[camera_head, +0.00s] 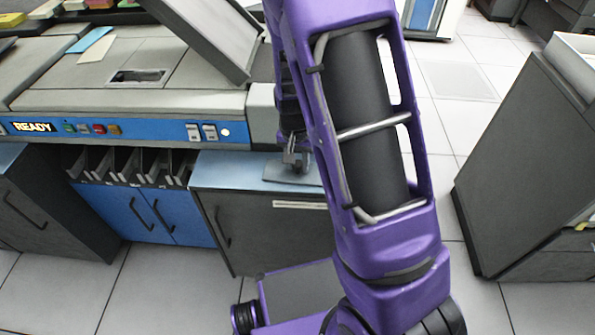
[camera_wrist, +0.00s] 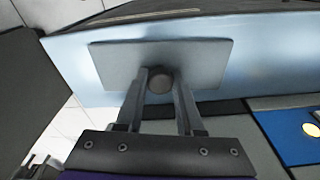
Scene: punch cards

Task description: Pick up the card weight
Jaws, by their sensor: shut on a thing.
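The card weight (camera_wrist: 110,62) is a flat grey rectangular plate with a dark round knob in the middle. In the wrist view my gripper (camera_wrist: 160,80) has its two fingers on either side of the knob, shut on it. In the head view the weight (camera_head: 283,174) shows at the light blue ledge below the machine, partly hidden by my arm. My gripper (camera_head: 296,158) is directly above it. I cannot tell whether the plate touches the ledge or is slightly raised.
The light blue ledge (camera_head: 225,170) tops a grey cabinet (camera_head: 250,230). The card machine (camera_head: 215,75) with a READY panel stands above and behind it, with card slots (camera_head: 125,165) to the left. A dark cabinet (camera_head: 525,170) stands at the right. Floor is clear between.

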